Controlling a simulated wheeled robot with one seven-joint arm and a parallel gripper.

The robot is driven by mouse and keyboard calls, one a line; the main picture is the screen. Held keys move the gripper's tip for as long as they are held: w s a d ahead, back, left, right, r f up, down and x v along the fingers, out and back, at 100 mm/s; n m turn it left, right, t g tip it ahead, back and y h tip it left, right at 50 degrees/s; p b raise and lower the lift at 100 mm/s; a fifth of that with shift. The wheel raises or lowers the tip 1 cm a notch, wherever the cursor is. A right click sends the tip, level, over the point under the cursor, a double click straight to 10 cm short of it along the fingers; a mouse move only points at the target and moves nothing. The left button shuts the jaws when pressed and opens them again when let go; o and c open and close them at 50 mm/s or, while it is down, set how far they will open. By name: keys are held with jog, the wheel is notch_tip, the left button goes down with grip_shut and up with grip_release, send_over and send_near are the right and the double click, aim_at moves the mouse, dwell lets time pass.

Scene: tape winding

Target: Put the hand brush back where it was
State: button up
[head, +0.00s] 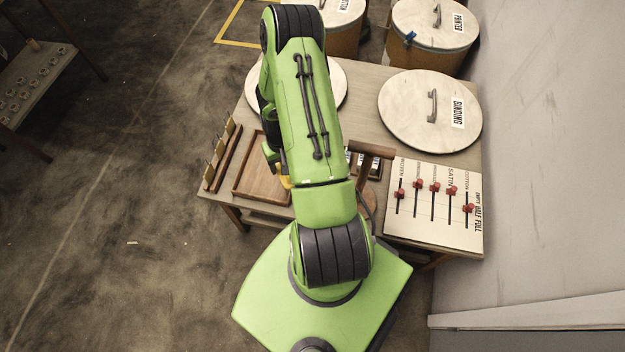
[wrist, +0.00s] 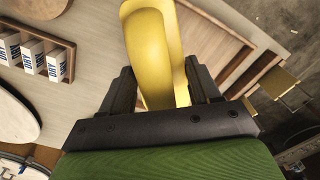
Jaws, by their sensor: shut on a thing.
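In the wrist view my gripper (wrist: 163,80) is shut on a yellow, smooth, curved thing (wrist: 150,50), which I take to be the hand brush. In the head view my green arm reaches over the table and hides most of the gripper. Only a small yellow bit of the brush (head: 284,182) shows beside the arm, near the right side of a shallow wooden tray (head: 240,190). I cannot tell whether the brush touches the table.
A rack with yellow-topped pieces (head: 222,155) stands at the table's left edge. A board with red sliders (head: 433,205) and a round lid marked BINDING (head: 430,110) lie on the right. Small labelled boxes (wrist: 32,55) stand in a wooden holder. Lidded drums (head: 432,45) stand behind.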

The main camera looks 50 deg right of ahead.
jog(key=s+d+m+b, duration=0.2)
jog(key=s+d+m, duration=0.1)
jog(key=s+d, duration=0.35)
jog(key=f+b, duration=0.1)
jog(key=f, duration=0.2)
jog(key=f+b, duration=0.1)
jog(key=f, duration=0.3)
jog(key=f+b, duration=0.1)
jog(key=f, duration=0.2)
jog(key=shift+s+f+b, duration=0.25)
jog(key=shift+b, duration=0.15)
jog(key=shift+f, duration=0.2)
jog(key=o, duration=1.1)
jog(key=shift+o, duration=0.2)
